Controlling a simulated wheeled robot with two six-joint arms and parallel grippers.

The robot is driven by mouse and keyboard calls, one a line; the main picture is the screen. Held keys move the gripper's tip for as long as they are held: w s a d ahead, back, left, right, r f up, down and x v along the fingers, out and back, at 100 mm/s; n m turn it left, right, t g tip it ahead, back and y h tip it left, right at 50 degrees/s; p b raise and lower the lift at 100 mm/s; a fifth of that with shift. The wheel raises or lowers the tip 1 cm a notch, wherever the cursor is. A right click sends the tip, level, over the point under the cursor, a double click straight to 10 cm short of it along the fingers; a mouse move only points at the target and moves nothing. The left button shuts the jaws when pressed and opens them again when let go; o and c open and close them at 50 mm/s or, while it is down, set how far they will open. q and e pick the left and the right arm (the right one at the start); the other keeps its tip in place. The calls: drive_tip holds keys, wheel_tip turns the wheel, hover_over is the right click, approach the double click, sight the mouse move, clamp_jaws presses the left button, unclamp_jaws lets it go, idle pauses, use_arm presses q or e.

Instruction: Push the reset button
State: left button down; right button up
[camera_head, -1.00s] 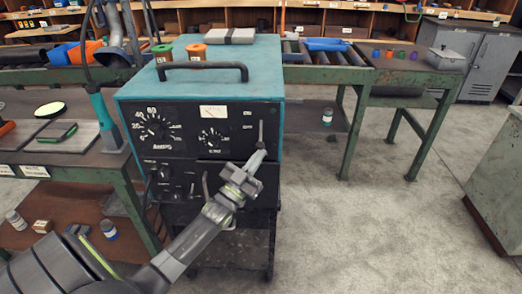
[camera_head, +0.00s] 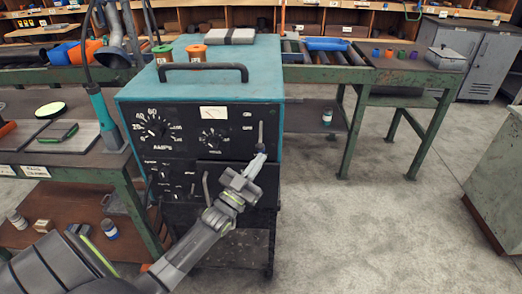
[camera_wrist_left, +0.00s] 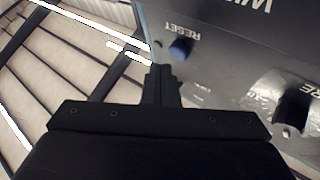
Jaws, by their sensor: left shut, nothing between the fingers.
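The reset button is a small blue round button (camera_wrist_left: 181,49) on the dark front panel in the left wrist view, with the word RESET printed beside it. My left gripper (camera_wrist_left: 161,72) is shut and empty, its fingertips just short of the button in that picture; I cannot tell whether they touch the panel. In the head view the left gripper (camera_head: 259,155) is at the right side of the front of the teal welding machine (camera_head: 215,85), below a small lever. The button is hidden there. My right gripper is not in view.
The panel carries a large AMPS dial (camera_head: 157,127), a smaller dial (camera_head: 212,139) and a black knob (camera_wrist_left: 292,112). A workbench (camera_head: 70,170) stands at the left and a green roller table (camera_head: 350,75) at the right.

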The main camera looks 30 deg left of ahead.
use_arm(q)
drive_tip(key=shift+s+d+p, duration=0.25)
drive_tip(key=shift+s+d, duration=0.2)
drive_tip(key=shift+s, duration=0.25)
drive_tip(key=shift+s+d+p, duration=0.3)
drive_tip(key=shift+s+d, duration=0.1)
drive_tip(key=shift+s, duration=0.35)
drive_tip(key=shift+s+d+p, duration=0.25)
drive_tip(key=shift+s+d, duration=0.2)
drive_tip(key=shift+s, duration=0.25)
